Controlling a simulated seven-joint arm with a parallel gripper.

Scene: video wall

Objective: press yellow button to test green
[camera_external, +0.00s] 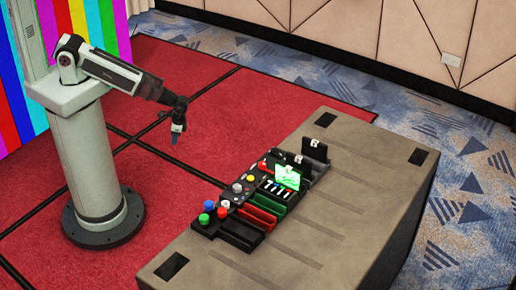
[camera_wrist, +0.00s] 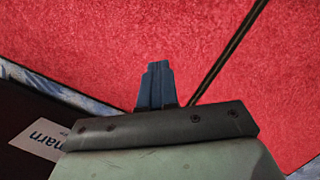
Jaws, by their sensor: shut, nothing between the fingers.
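A small yellow button (camera_external: 250,178) sits on the row of black control modules on the grey table (camera_external: 300,240). A green lit panel (camera_external: 288,177) stands upright in the same row, just right of it. My gripper (camera_external: 177,135) points down over the red floor, to the left of the table and well apart from the buttons. In the wrist view my gripper (camera_wrist: 158,75) has its fingers together with nothing between them. The buttons and the green panel do not show in the wrist view.
Blue (camera_external: 208,205), green (camera_external: 204,219) and red (camera_external: 222,213) buttons sit at the row's near end. A red button (camera_external: 262,165) lies beyond the yellow one. Black slotted holders (camera_external: 240,234) line the row. The space between my gripper and the table is clear.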

